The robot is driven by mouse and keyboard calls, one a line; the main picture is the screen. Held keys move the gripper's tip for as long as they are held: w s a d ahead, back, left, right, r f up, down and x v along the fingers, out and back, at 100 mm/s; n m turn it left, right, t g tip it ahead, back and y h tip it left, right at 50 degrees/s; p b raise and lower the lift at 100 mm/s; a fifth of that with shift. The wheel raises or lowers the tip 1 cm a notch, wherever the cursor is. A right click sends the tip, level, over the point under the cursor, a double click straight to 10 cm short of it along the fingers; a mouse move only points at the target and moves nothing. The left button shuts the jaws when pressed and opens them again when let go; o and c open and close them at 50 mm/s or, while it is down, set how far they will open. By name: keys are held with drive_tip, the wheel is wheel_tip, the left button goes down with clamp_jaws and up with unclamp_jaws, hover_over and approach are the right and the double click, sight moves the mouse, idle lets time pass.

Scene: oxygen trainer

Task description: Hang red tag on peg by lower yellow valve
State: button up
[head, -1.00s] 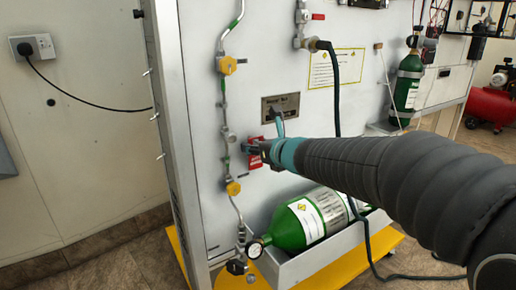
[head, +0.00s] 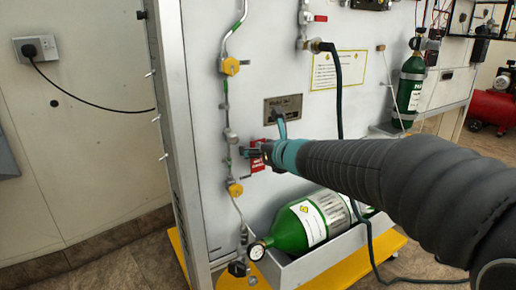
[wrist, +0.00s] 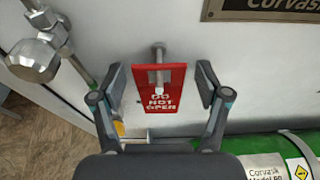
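The red tag (wrist: 172,104), lettered "DO NOT OPEN", hangs upright against the panel in the wrist view. A metal peg (wrist: 158,54) overlaps its upper middle and appears to pass through the tag's hole. My gripper (wrist: 159,84) is open, with one finger on each side of the tag and a visible gap to both edges. In the head view, my gripper (head: 252,152) is at the panel and partly covers the red tag (head: 257,163). The lower yellow valve (head: 235,189) is just below and left of it.
The upper yellow valve (head: 230,66) is on the same pipe. A metal fitting (wrist: 36,58) is close left of my gripper. A green cylinder (head: 290,233) lies in a tray below. A dark hose (head: 339,110) hangs to the right.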

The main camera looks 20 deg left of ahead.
drive_tip(key=shift+d, duration=0.1)
drive_tip(key=v, duration=1.2)
drive_tip(key=d+f+m+t+h, duration=0.1)
drive_tip(key=d+f+m+h, duration=0.35)
drive_tip(key=d+m, duration=0.6)
drive_tip(key=d+f+m+t+h, duration=0.1)
drive_tip(key=d+f+m+h, duration=0.4)
drive_tip(key=m, duration=1.1)
drive_tip(key=s+d+f+m+g, duration=0.2)
drive_tip(key=s+d+m, duration=0.2)
drive_tip(key=s+m, duration=0.2)
drive_tip(key=s+d+f+m+g+h, duration=0.1)
drive_tip(key=s+d+f+m+g, duration=0.1)
drive_tip(key=s+d+m, duration=0.3)
drive_tip(key=s+d+f+m+g, duration=0.1)
drive_tip(key=s+d+m, duration=0.3)
drive_tip(key=s+m, duration=0.4)
drive_tip(key=shift+s+d+f+g+h, duration=0.2)
drive_tip(key=shift+s+f+g+h, duration=0.3)
drive_tip(key=shift+s, duration=1.8)
drive_tip(key=shift+r, duration=0.1)
